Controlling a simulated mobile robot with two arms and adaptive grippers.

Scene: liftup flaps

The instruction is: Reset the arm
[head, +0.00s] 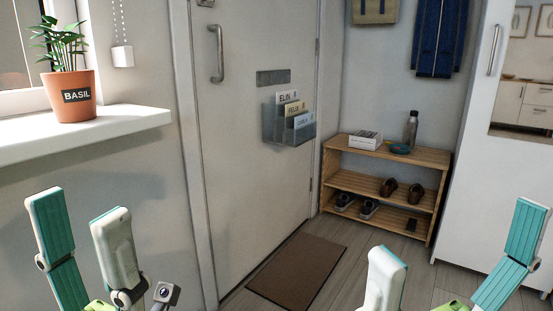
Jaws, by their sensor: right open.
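My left gripper (79,203) is at the lower left, below the windowsill. Its two fingers, with teal pads and white backs, stand apart with nothing between them. My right gripper (458,226) is at the lower right, in front of the white cabinet and the floor. Its fingers are spread wide and empty. Both grippers point upward in the picture, and neither is seen holding anything. The lower parts of both are cut off by the bottom edge.
A white door (240,180) carries a letter holder (288,125). A potted basil plant (69,97) stands on the windowsill (90,133) above my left gripper. A wooden shoe rack (380,188), a doormat (297,270) and a white cabinet (470,150) lie beyond.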

